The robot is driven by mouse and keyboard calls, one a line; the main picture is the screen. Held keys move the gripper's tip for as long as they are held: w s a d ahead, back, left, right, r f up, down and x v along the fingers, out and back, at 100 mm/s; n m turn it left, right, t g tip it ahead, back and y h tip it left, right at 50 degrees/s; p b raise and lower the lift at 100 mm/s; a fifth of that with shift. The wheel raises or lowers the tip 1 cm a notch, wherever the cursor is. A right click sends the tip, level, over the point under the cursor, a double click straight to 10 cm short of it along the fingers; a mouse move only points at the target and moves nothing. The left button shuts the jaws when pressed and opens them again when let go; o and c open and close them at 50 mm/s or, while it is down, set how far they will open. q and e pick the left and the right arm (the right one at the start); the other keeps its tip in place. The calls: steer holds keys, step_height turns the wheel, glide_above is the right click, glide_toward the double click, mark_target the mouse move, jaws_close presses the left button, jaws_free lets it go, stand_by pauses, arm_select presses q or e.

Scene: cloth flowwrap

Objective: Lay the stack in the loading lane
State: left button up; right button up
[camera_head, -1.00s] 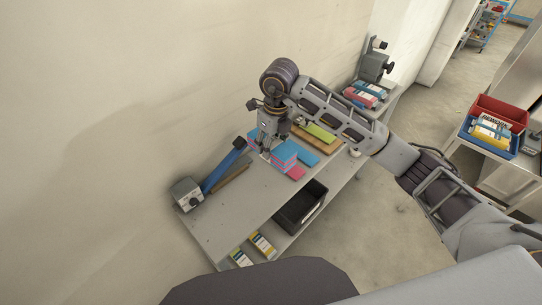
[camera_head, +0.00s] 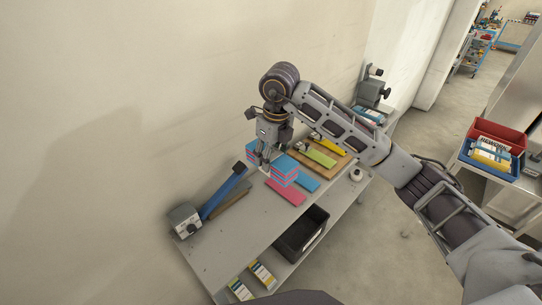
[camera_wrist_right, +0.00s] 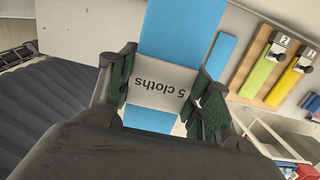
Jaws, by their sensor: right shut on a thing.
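I cannot tell whether the stack touches the table. A pink strip (camera_head: 286,192) and a blue strip (camera_head: 306,182) lie flat beside it on the grey table (camera_head: 215,245). I cannot make out which part is the loading lane. My left gripper is not in view.
A blue bar (camera_head: 223,193) with a grey box (camera_head: 184,220) lies left of the stack. A wooden board (camera_head: 325,166) with green and yellow pieces lies to the right. A black bin (camera_head: 302,235) sits below the table's front edge. The table's near left is bare.

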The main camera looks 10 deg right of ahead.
steer(key=shift+f, duration=0.15)
steer(key=s+d+f+n+g, duration=0.1)
steer(key=d+f+n, duration=0.2)
steer(key=n, duration=0.6)
steer(key=s+d+f+n, duration=0.1)
steer(key=d+f+n, duration=0.3)
steer(key=f+n, duration=0.3)
steer(key=s+d+f+n+g, duration=0.1)
steer(key=f+n, duration=0.4)
steer(key=n, duration=0.8)
steer(key=shift+s+d+g+h, duration=0.2)
steer(key=shift+s+d, duration=0.1)
steer(key=shift+d, duration=0.4)
steer(key=shift+s+d+g+h, duration=0.1)
steer(key=shift+s+d+h, duration=0.15)
steer(key=shift+d, duration=0.45)
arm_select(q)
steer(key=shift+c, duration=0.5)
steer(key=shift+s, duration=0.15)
arm_select(e)
steer(key=shift+s, duration=0.1)
